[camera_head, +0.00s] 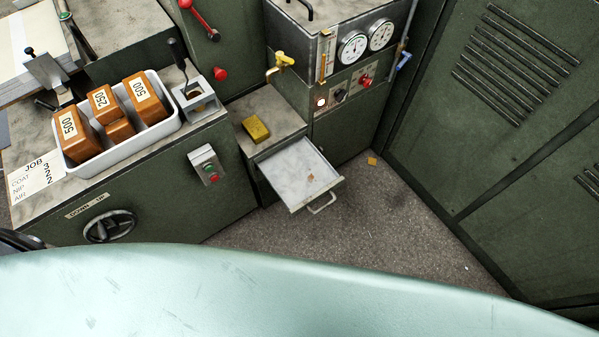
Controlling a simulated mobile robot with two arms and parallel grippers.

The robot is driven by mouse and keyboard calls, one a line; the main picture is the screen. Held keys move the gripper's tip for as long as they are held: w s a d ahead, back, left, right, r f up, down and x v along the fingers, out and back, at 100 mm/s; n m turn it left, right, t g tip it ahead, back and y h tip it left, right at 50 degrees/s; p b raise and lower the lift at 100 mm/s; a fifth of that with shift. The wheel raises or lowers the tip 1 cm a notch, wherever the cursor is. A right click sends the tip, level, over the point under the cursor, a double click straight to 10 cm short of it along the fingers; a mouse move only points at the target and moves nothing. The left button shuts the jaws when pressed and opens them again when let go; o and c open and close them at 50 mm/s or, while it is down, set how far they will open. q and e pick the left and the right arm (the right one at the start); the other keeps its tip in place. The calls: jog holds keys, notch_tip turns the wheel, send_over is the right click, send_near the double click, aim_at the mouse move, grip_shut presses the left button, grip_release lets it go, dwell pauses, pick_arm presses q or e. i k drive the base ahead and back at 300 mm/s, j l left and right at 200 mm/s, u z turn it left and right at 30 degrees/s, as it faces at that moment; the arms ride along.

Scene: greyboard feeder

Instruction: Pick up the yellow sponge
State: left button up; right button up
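The yellow sponge (256,128) is a small yellow block. It lies on the low grey counter (285,112), behind an open drawer and below the brass tap. Nothing touches it from above. Neither of my grippers shows in the head view. A dark piece at the far left edge is too cut off to identify.
The open drawer (283,168) juts out over the floor, with a small brown scrap in it. A white tray (158,134) of brown weights stands on the left counter. The gauge cabinet (313,57) stands right of the sponge. Grey floor (365,225) is mostly clear.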

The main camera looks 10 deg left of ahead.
aim_at(257, 132)
jog(key=i+l+u, duration=0.2)
jog(key=l+u, duration=0.15)
jog(key=l, duration=0.35)
jog(key=i+l+u, duration=0.15)
jog(key=l+u, duration=0.2)
jog(key=l, duration=0.35)
jog(key=l+u, duration=0.35)
jog(key=l, duration=0.4)
